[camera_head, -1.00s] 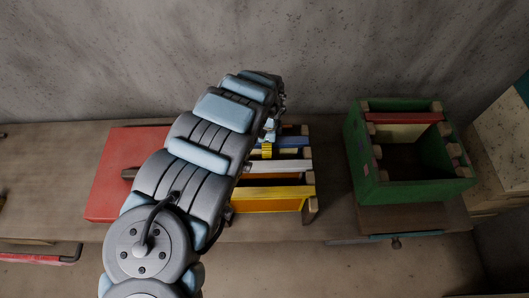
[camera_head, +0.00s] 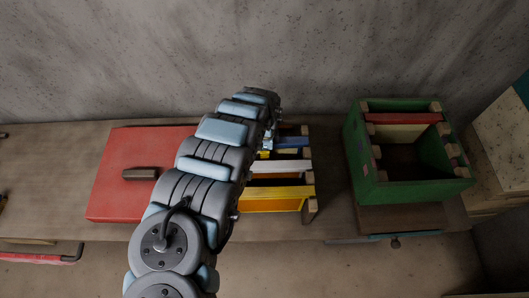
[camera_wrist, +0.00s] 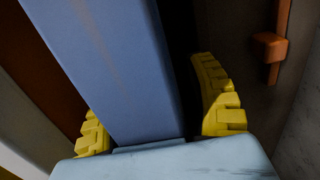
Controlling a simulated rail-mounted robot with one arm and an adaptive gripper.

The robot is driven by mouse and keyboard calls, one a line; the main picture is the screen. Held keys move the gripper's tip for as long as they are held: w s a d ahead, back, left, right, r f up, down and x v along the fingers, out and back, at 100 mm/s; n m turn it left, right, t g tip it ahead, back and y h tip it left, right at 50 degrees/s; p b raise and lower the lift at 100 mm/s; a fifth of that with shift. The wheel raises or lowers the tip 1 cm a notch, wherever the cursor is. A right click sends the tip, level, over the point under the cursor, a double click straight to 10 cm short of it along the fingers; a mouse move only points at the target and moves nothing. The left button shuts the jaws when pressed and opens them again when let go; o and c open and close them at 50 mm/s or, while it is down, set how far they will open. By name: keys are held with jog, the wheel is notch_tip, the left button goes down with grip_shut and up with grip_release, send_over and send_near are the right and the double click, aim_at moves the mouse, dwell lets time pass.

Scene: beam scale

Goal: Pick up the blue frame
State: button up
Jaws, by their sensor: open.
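The blue frame (camera_head: 293,141) lies at the back of a row of coloured frames in a wooden box, with its left part hidden behind my arm in the head view. In the wrist view the blue frame (camera_wrist: 118,62) runs between the two yellow fingers of my gripper (camera_wrist: 158,128). The fingers are open, one on each side of its bar. A dark gap shows between the bar and the right finger. I cannot tell whether the left finger touches it. In the head view my arm mostly hides the gripper.
White (camera_head: 283,166) and yellow (camera_head: 280,192) frames lie in front of the blue one. A red lid (camera_head: 115,175) with a brown handle is at the left. A green box (camera_head: 415,190) stands to the right. A grey wall (camera_head: 200,50) rises behind the bench.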

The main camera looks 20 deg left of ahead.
jog(key=shift+c, duration=0.2)
grip_shut()
jog(key=shift+r, duration=0.1)
